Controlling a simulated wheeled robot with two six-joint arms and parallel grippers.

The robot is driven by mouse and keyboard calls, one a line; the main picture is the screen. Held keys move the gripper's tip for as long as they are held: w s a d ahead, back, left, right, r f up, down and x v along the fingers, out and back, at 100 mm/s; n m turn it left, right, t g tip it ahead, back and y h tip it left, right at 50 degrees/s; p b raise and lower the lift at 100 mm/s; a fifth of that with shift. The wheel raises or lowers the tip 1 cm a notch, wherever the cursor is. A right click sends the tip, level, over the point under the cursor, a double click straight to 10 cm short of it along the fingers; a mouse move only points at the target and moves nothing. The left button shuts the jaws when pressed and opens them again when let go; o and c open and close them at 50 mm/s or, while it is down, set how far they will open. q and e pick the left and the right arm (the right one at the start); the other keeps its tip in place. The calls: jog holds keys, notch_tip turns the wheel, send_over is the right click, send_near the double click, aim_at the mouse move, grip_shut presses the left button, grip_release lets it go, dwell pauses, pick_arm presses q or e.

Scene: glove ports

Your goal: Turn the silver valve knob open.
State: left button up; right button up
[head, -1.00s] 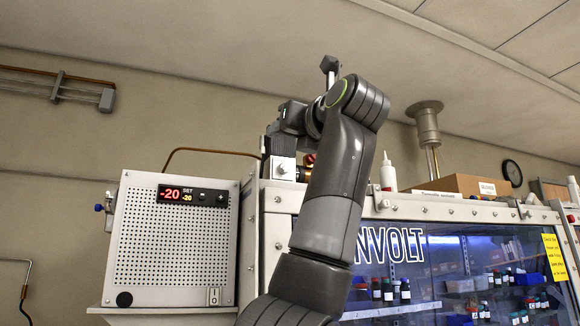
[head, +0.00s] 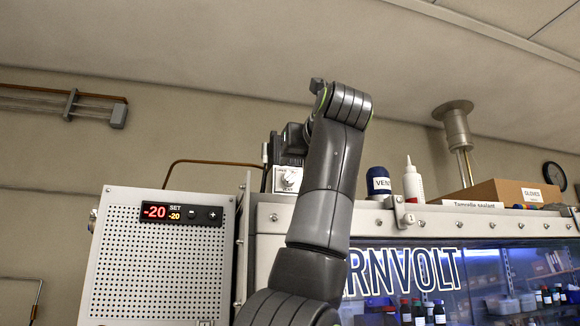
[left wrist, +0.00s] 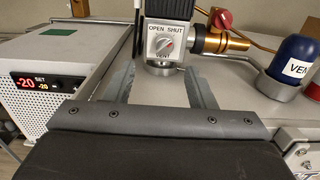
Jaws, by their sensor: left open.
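The silver valve knob (left wrist: 165,45) sits on a pale plate marked OPEN on the left, SHUT on the right and VENT below. It has a reddish mark; its exact direction is too small to tell. The knob also shows in the head view (head: 289,180), just left of my left arm. My left gripper (left wrist: 160,77) is open and empty in the left wrist view. Its two grey fingers point toward the plate, apart from each other, with the knob between and beyond them. Contact with the knob does not show. In the head view my arm largely hides this gripper. My right gripper is not visible.
A perforated box (head: 160,262) with a red -20 display stands left. A brass fitting (left wrist: 228,42) with a red part lies right of the knob. A blue VENT-labelled container (left wrist: 293,62), white bottle (head: 413,182) and cardboard box (head: 500,193) stand farther right on the cabinet top.

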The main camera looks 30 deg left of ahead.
aim_at(291, 177)
pick_arm(q)
jog(key=p+x, duration=0.1)
jog(key=x, duration=0.1)
jog(key=p+x, duration=0.1)
jog(key=x, duration=0.2)
jog(key=w+p+x, duration=0.1)
jog(key=x, duration=0.2)
jog(key=shift+d, duration=0.4)
jog(key=shift+a, duration=0.6)
jog(key=shift+w+a+f, duration=0.1)
jog(key=shift+w+f, duration=0.05)
jog(key=shift+w, duration=0.25)
jog(key=c, duration=0.4)
jog(key=shift+s, duration=0.1)
jog(key=c, duration=0.6)
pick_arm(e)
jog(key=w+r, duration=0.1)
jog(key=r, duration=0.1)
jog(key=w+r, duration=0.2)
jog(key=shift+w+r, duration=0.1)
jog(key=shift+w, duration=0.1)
